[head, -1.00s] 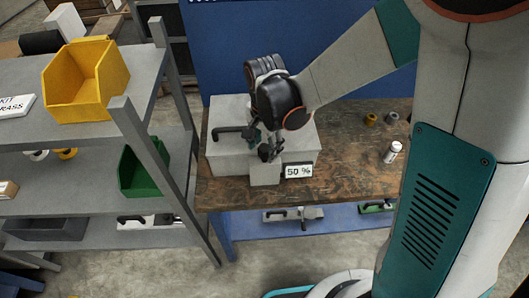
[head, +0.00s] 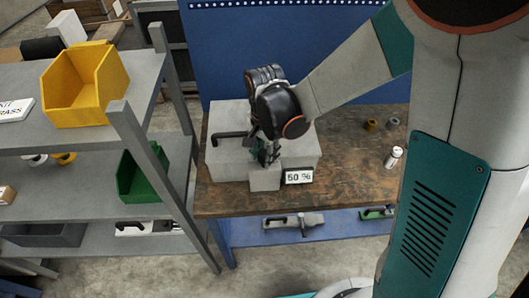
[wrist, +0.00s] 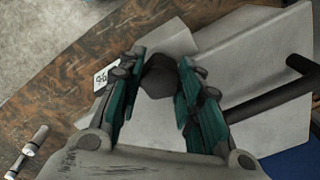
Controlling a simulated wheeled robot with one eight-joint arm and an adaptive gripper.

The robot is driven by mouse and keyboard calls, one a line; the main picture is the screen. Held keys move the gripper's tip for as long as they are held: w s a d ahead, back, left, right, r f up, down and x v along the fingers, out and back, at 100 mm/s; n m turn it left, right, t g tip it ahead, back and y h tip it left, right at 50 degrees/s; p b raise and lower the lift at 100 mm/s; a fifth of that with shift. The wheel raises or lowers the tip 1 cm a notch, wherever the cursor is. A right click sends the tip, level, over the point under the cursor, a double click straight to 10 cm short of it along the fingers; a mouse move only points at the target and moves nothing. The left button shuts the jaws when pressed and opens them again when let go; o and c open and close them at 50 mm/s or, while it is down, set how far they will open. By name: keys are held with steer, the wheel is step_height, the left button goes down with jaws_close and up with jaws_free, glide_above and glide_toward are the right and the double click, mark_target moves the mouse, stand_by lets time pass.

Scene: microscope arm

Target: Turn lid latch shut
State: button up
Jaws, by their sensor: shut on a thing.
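The grey box with a lid (head: 226,165) stands on the workbench, a black bar handle (head: 230,137) on its left part in the head view. The handle also shows at the right in the wrist view (wrist: 262,102). The dark latch knob (wrist: 159,77) sits at the box's front, between my fingers in the wrist view. My gripper (head: 268,158) points down at the front of the box, and its teal fingers (wrist: 161,68) are shut on the knob. The fingers mostly hide the knob in the head view. I cannot tell the latch's angle.
A small grey block (head: 265,179) and a "50 %" sign (head: 299,177) are at the box's front. A white bottle (head: 394,156) and small spools (head: 371,124) stand on the right of the bench (head: 345,170). Grey shelving (head: 165,110) stands close on the left.

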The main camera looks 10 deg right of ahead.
steer(key=n+b, duration=0.1)
steer(key=n, duration=0.3)
steer(key=shift+n, duration=0.3)
steer(key=n+b, duration=0.1)
steer(key=n, duration=0.3)
steer(key=shift+n, duration=0.3)
steer(key=n+b, duration=0.1)
steer(key=n, duration=0.3)
steer(key=shift+n+b, duration=0.3)
steer(key=shift+n, duration=1.9)
steer(key=o, duration=1)
steer(key=shift+o, duration=0.2)
